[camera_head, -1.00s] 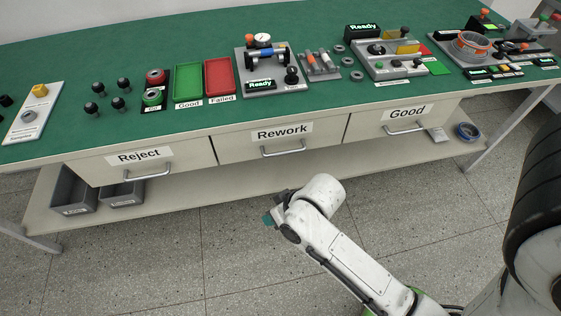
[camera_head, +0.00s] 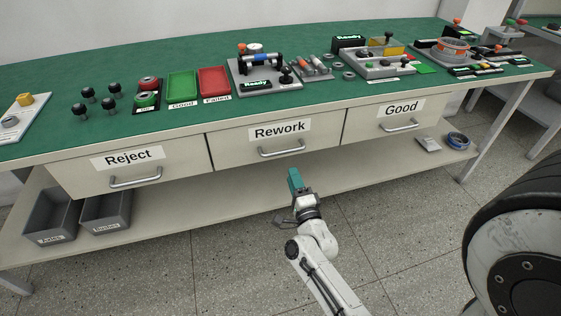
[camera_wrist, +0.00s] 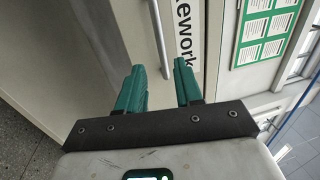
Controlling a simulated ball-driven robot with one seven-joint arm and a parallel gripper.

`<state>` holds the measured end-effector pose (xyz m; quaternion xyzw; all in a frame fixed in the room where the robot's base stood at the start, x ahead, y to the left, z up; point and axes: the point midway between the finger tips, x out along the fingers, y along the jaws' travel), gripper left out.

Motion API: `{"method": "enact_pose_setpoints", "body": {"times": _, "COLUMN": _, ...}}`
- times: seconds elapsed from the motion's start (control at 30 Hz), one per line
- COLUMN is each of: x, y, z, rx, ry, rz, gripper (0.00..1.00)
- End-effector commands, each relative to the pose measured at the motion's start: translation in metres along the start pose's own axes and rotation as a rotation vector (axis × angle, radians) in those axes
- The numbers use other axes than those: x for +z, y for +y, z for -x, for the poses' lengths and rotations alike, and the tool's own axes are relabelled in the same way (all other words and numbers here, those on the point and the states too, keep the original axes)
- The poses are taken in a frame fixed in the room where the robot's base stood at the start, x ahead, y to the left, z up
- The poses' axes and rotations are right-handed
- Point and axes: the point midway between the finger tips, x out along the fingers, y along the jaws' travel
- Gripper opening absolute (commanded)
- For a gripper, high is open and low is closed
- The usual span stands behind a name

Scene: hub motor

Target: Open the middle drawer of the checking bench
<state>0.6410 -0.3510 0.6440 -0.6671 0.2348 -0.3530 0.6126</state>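The middle drawer (camera_head: 236,149) of the green-topped checking bench is labelled "Rework" and is closed, its front in line with its neighbours. Its silver bar handle (camera_head: 282,148) sits below the label; in the wrist view the handle (camera_wrist: 160,40) stands beyond the fingertips. My gripper (camera_head: 294,178) is in front of and just below the handle, apart from it. In the wrist view my gripper (camera_wrist: 160,82) has its two green fingers spread with nothing between them. The handle lies roughly in line with the gap between the fingers.
The "Reject" drawer (camera_head: 180,160) is at left and the "Good" drawer (camera_head: 372,125) at right, both closed. A lower shelf (camera_head: 235,187) runs below, with grey bins (camera_head: 52,214) at left. Test fixtures and trays stand on the benchtop (camera_head: 150,52).

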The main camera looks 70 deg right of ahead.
Motion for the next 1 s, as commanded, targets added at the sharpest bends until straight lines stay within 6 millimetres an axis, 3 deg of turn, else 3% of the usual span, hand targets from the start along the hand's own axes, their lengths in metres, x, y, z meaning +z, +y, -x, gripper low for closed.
{"method": "enact_pose_setpoints", "body": {"times": 0.17, "x": -0.002, "y": -0.002, "z": -0.016, "rx": -0.008, "ry": 0.007, "rz": -0.004, "gripper": 0.35}}
{"method": "enact_pose_setpoints", "body": {"times": 0.6, "x": -0.002, "y": -0.001, "z": -0.090, "rx": -0.004, "ry": 0.005, "rz": -0.003, "gripper": 0.35}}
{"method": "enact_pose_setpoints", "body": {"times": 0.8, "x": -0.001, "y": -0.001, "z": -0.105, "rx": -0.003, "ry": 0.004, "rz": -0.002, "gripper": 0.35}}
{"method": "enact_pose_setpoints", "body": {"times": 1.0, "x": -0.001, "y": -0.001, "z": -0.107, "rx": -0.003, "ry": 0.003, "rz": -0.002, "gripper": 0.35}}
